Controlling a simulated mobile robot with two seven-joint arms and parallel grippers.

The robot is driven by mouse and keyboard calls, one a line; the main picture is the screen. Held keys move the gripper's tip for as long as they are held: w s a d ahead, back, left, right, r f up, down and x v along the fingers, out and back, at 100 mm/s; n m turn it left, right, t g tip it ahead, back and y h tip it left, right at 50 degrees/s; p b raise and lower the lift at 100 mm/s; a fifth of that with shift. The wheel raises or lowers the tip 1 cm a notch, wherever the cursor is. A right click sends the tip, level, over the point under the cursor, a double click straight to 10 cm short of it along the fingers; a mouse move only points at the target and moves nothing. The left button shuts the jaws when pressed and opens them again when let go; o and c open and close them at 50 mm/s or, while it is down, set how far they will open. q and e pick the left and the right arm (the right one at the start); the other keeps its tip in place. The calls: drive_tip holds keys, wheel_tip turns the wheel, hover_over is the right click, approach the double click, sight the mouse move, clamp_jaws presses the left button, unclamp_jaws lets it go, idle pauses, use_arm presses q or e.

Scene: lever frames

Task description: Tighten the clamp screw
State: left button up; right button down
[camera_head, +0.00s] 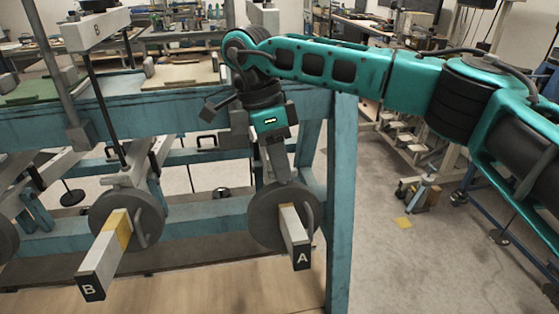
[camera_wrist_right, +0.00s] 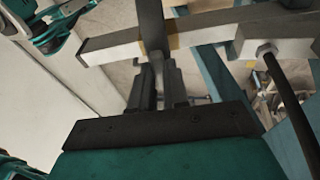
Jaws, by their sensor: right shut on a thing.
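My right gripper (camera_head: 279,172) reaches down from above to the grey disc (camera_head: 262,225) of lever A. In the right wrist view my right gripper (camera_wrist_right: 160,76) is shut on a slim pale grey part, which I take for the clamp screw (camera_wrist_right: 158,66), beside the dark edge of the disc. The fingers hide much of the screw. Lever A (camera_head: 292,225) is a square grey bar with a yellow band and a black end marked A. Lever B (camera_head: 98,265) sticks out in the same way from its own disc (camera_head: 150,215). My left gripper is not in view.
A teal post (camera_head: 341,215) stands close to the right of lever A, below the teal top beam (camera_head: 180,110). Open floor (camera_head: 410,265) lies to the right, with carts and benches behind.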

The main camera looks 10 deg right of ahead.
drive_tip(key=c, duration=1.1)
unclamp_jaws()
